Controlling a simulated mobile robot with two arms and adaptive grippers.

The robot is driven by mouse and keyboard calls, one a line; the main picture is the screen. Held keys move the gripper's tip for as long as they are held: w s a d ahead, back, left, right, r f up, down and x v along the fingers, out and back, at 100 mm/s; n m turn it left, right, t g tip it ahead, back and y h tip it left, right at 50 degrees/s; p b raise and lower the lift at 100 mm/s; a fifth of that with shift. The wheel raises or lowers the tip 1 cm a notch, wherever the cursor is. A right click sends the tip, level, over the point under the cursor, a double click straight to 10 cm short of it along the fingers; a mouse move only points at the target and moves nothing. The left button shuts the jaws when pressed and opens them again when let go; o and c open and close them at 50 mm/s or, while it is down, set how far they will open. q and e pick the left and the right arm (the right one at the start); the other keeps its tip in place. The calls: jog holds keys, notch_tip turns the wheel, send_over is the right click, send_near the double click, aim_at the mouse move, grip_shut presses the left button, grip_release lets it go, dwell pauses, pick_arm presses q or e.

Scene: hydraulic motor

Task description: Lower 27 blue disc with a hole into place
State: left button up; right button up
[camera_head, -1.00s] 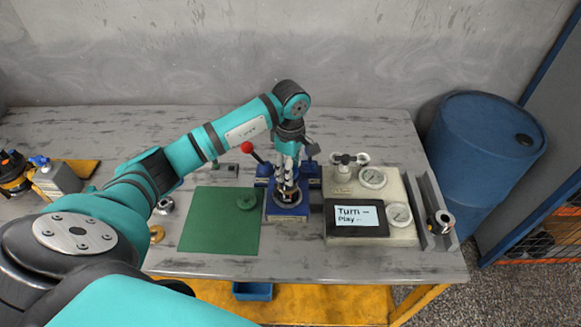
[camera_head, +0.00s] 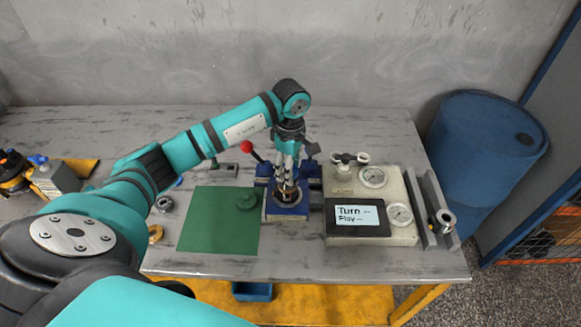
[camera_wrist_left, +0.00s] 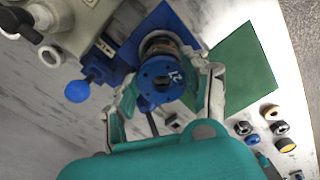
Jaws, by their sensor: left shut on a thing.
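The blue disc (camera_wrist_left: 160,79) has a centre hole, smaller holes around it and a white "27". In the left wrist view it sits between the fingers of my left gripper (camera_wrist_left: 167,82), which is shut on it. A round metal body (camera_wrist_left: 160,42) shows just behind the disc, over the blue fixture (camera_wrist_left: 160,20). In the head view my left gripper (camera_head: 287,189) points down over the same blue fixture (camera_head: 286,212). The fingers partly hide the disc there. I cannot tell whether the disc touches the metal body. My right gripper is not in view.
A red-knobbed lever (camera_head: 247,147) stands behind. A gauge panel (camera_head: 380,235) is at the right. Several loose parts lie left of the mat.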

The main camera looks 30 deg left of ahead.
pick_arm(q)
jog(key=shift+f, duration=0.1)
dwell(0.6)
jog(key=shift+f+b, duration=0.4)
jog(key=shift+b, duration=0.2)
dwell(0.6)
jog(key=shift+r, duration=0.35)
jog(key=shift+f+b, duration=0.45)
dwell(0.5)
jog(key=o, duration=1.8)
jog(key=shift+o, duration=0.2)
